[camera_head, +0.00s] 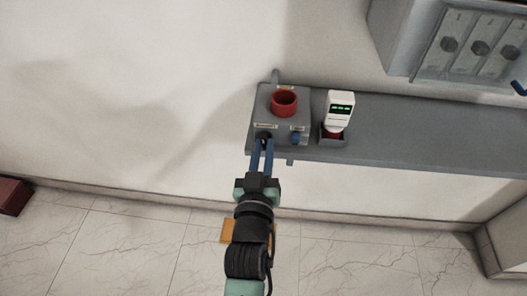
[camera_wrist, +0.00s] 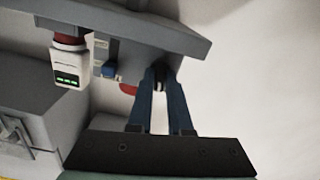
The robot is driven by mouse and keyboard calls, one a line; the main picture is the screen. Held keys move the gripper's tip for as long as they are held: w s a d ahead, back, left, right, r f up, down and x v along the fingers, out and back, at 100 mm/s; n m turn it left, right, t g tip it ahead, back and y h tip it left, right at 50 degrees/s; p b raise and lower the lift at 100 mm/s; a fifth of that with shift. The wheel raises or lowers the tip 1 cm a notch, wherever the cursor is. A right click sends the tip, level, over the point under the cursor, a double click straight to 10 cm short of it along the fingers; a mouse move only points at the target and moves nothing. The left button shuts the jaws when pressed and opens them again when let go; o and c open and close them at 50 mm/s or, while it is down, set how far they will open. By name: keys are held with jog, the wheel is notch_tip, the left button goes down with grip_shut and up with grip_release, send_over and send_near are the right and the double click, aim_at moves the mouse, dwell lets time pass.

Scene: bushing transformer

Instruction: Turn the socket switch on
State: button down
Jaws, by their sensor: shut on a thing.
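The grey socket box (camera_head: 261,105) sits on the shelf, with a red round socket (camera_head: 284,103) on its top. A dark knob, the socket switch (camera_head: 264,136), is on its front left under a small label. A blue part (camera_head: 296,138) sits to its right; it also shows in the wrist view (camera_wrist: 109,70). My gripper (camera_head: 262,147) reaches up from below, its two blue fingers shut on the dark switch. In the wrist view the fingertips (camera_wrist: 159,78) are on either side of the switch, which they largely hide. The knob's exact angle cannot be told.
A white device with a green display (camera_head: 340,108) stands in a holder right of the box; it shows in the wrist view (camera_wrist: 68,72). The grey shelf (camera_head: 430,135) runs right. A grey cabinet (camera_head: 400,45) with several knobs hangs above. The wall on the left is clear.

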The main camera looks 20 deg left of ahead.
jog(key=shift+f+m+b, duration=0.1)
jog(key=shift+m+b, duration=0.3)
jog(key=shift+m, duration=0.7)
jog(key=c, duration=1.1)
grip_release()
jog(key=v, duration=1.3)
